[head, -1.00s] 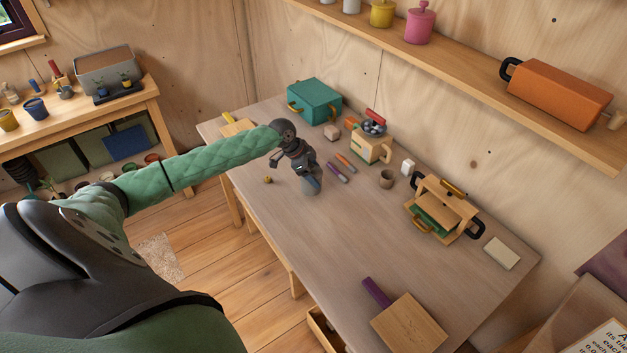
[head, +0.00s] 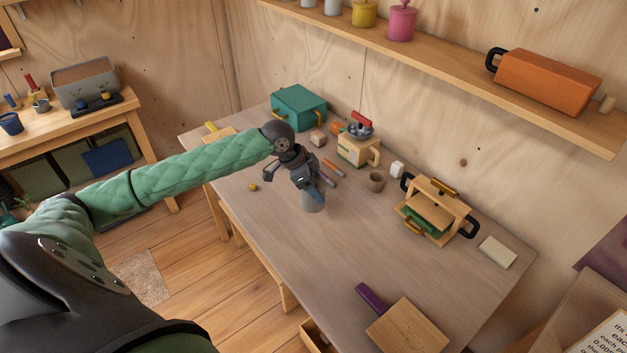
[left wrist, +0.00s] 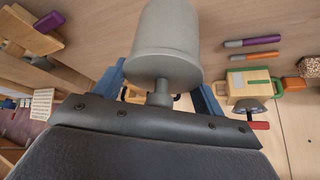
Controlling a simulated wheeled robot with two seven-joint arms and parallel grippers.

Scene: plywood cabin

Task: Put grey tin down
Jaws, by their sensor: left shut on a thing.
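The grey tin (head: 313,202) is a smooth cylinder over the middle of the wooden table (head: 300,250). My left gripper (head: 312,188) comes in from the left above the tin and is shut on it. In the left wrist view the tin (left wrist: 165,40) fills the top middle, its narrow knob between the blue fingers (left wrist: 160,95). The tin looks close to the table top, but I cannot tell whether it touches. My right gripper is not in view.
A teal box (head: 299,106) is at the back left. A wooden caddy (head: 436,212) and board (head: 407,325) are to the right. The table in front is clear.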

